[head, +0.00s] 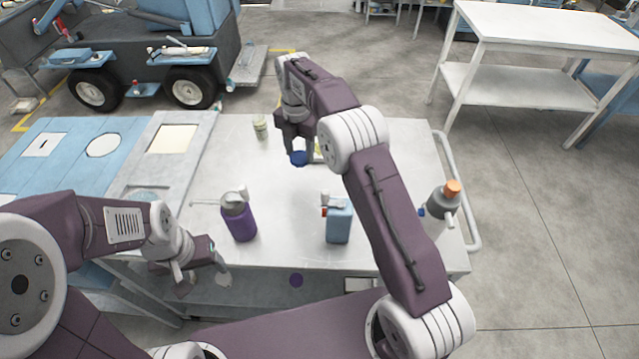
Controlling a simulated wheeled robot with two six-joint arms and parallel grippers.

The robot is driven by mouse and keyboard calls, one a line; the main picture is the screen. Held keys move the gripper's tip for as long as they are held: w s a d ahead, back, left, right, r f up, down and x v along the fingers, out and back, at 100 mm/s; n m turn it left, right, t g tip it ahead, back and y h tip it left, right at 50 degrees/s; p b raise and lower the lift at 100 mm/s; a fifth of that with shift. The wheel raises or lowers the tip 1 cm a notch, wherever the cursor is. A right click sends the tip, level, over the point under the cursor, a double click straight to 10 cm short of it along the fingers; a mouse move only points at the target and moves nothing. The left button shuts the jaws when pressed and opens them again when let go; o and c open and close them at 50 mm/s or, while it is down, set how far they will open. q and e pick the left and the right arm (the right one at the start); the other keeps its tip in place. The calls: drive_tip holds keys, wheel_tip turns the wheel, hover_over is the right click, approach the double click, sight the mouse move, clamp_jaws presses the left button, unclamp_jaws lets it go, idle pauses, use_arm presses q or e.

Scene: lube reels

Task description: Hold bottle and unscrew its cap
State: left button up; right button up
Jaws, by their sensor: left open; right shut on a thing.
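My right gripper (297,148) is over the back middle of the table, pointing down, shut on a small dark blue round thing (299,158) that looks like a cap. Whether it is on a bottle or free of one I cannot tell. A purple bottle (239,222) with a grey top and pale spout stands upright at the front left of the tabletop. My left gripper (207,266) is open and empty, low in front of the table's edge, below and left of the purple bottle and apart from it.
A light blue container (339,223) stands at the front middle of the white table (400,150). A small green can (261,128) stands at the back left. The tabletop's middle is clear.

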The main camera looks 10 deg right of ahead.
drive_tip(key=shift+f, duration=0.45)
drive_tip(key=shift+s+d, duration=0.15)
drive_tip(key=shift+d, duration=0.15)
hover_over(339, 192)
wheel_tip(339, 192, down, 7)
drive_tip(key=shift+r+b, duration=0.15)
drive_tip(key=shift+b, duration=0.25)
drive_tip(key=shift+f, duration=2.15)
use_arm(q)
drive_tip(key=shift+f, duration=0.65)
use_arm(e)
drive_tip(key=o, duration=1.5)
drive_tip(key=shift+o, duration=0.2)
use_arm(q)
drive_tip(key=shift+r, duration=0.15)
use_arm(e)
wheel_tip(339, 192, up, 12)
drive_tip(key=shift+r, duration=0.2)
